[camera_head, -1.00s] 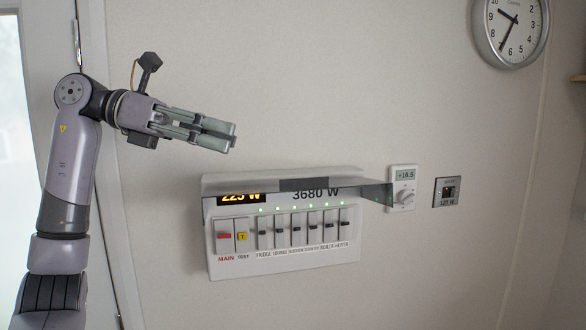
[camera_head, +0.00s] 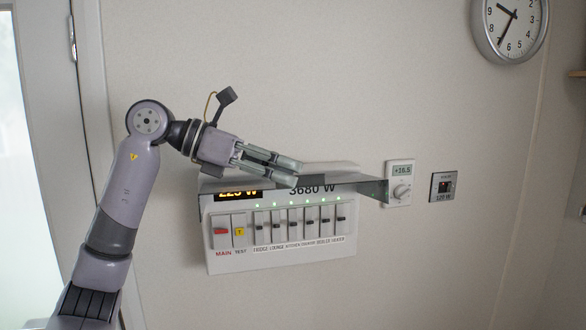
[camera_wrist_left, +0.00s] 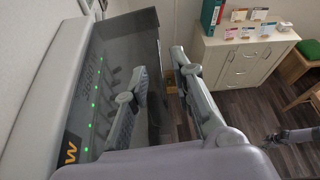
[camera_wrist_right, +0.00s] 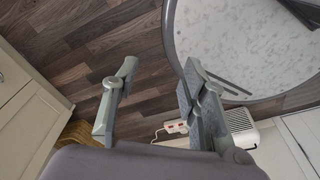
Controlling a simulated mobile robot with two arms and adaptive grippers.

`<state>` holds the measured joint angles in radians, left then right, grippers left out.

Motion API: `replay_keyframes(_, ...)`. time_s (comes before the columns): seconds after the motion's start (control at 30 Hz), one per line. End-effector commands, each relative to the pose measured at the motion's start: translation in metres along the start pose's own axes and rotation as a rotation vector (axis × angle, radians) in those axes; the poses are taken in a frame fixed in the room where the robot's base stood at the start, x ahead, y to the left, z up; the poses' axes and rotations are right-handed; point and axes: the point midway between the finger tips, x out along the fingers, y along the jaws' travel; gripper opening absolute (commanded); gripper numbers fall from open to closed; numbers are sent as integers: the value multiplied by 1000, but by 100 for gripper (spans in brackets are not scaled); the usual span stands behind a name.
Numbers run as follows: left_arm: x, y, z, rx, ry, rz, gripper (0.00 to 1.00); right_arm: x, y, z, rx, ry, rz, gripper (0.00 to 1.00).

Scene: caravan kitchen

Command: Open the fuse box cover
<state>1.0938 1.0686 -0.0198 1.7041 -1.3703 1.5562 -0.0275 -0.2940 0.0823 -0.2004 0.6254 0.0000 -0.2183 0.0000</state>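The fuse box (camera_head: 281,263) is on the wall, with a row of switches, a red main switch and green lights. Its tinted cover (camera_head: 372,188) is raised and sticks out from the top edge, roughly level. My left gripper (camera_head: 297,173) is at the cover, overlapping its top in the head view; contact cannot be told. In the left wrist view its fingers (camera_wrist_left: 158,62) are apart, with the tinted cover (camera_wrist_left: 118,45) beside and behind the left finger. My right gripper (camera_wrist_right: 160,64) is open and empty, above the floor, and is not in the head view.
A thermostat (camera_head: 400,183) and a small wall panel (camera_head: 442,186) are right of the fuse box. A clock (camera_head: 510,27) hangs higher up. A white cabinet (camera_wrist_left: 240,62) stands beyond the left gripper. A round table (camera_wrist_right: 245,45) is near the right gripper.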

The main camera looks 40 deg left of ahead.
Motion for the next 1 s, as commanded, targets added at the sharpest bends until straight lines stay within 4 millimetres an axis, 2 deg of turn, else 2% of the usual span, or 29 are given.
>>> replay_keyframes(0.2,20,0,1,0,0,0,23,-6,0,1,0,-3,0,40)
replay_keyframes(0.53,23,0,0,0,0,0,23,-6,-3,8,1,-15,-4,40)
replay_keyframes(0.87,23,0,0,0,0,0,1,-6,-5,9,2,-15,-6,40)
replay_keyframes(1.0,23,0,0,0,0,1,0,-6,-5,8,2,-15,-6,40)
